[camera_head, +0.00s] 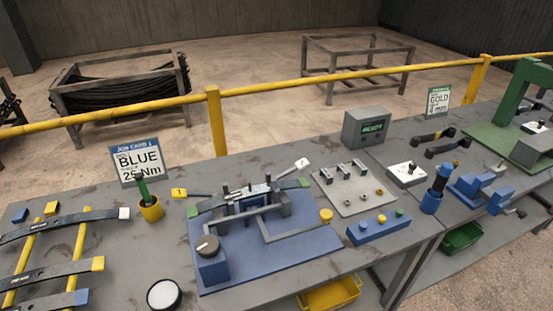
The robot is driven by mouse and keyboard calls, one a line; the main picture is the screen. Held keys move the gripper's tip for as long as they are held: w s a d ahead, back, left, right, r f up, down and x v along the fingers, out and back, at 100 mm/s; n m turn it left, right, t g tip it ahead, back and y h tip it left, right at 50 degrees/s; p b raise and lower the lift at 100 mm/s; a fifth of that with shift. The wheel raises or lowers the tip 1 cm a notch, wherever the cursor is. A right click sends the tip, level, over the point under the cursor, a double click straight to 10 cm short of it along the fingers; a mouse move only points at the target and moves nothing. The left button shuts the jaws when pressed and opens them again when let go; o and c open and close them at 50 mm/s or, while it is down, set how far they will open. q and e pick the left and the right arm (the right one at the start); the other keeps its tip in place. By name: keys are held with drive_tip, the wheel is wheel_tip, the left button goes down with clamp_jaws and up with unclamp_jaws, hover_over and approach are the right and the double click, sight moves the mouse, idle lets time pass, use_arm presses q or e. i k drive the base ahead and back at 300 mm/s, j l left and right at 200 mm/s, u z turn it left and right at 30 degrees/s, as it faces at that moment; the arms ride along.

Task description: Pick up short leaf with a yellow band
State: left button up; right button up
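A dark, slightly curved leaf (60,270) with a yellow band (98,263) at its right end lies across the yellow rails of a rack at the left. Its left part nears the picture's edge, so its full length is unclear. Above it lies a leaf (75,220) with a white end. Below it lies a leaf (45,302) with a blue end (82,297), cut off by the picture's lower edge. Neither of my grippers is in view, and nothing is seen touching the leaves.
A blue fixture (300,250) with a clamped leaf stack stands right of the rack. A yellow cup (151,208), job card (137,163) and round white-topped item (164,294) are nearby. A small yellow block (52,208) stands behind the rack. A yellow rail (270,85) runs behind the bench.

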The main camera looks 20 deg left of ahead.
sight(95, 264)
drive_tip(key=j+u, duration=0.15)
drive_tip(key=u, duration=2.1)
drive_tip(key=j+z, duration=0.1)
drive_tip(key=z, duration=1.85)
drive_tip(key=u, duration=1.95)
